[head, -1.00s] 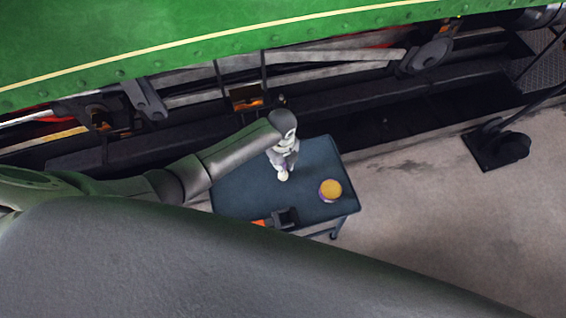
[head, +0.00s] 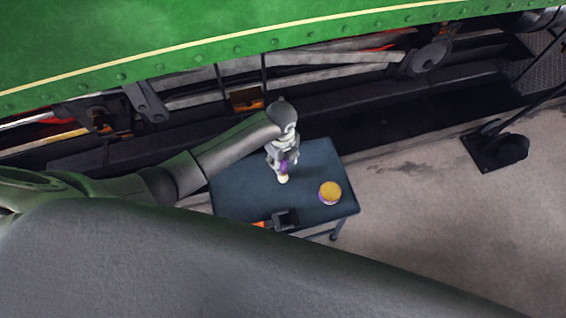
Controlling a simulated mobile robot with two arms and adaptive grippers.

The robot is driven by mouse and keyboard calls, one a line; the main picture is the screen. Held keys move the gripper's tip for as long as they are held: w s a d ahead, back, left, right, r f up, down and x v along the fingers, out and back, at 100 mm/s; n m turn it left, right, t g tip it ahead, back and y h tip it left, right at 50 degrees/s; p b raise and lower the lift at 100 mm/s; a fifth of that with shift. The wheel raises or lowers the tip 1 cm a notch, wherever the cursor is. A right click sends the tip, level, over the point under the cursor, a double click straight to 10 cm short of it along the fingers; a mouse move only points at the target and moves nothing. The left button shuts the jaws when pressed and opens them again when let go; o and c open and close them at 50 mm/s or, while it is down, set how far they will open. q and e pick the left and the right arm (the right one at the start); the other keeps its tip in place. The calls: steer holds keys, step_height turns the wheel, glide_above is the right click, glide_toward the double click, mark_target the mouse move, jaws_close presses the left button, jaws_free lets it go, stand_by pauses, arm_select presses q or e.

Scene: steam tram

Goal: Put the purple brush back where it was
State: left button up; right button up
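The purple brush (head: 288,166) is at the fingers of my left gripper (head: 281,158), over the upper middle of the dark blue table (head: 235,188). Its purple part shows between and below the fingers, and its pale cream end points down towards the tabletop. My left gripper reaches in from the left, points down and appears shut on the brush; the fingers hide part of it. I cannot tell whether the cream end touches the table. My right gripper is not in view.
A round tin (head: 330,192) with a yellow top and purple side stands at the table's right. A dark object (head: 285,219) with an orange part lies at the near edge. The green steam tram (head: 200,45) runs behind the table.

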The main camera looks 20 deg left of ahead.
arm_select(q)
step_height(320, 180, up, 8)
steer(key=shift+p, duration=0.45)
steer(key=shift+s, duration=0.15)
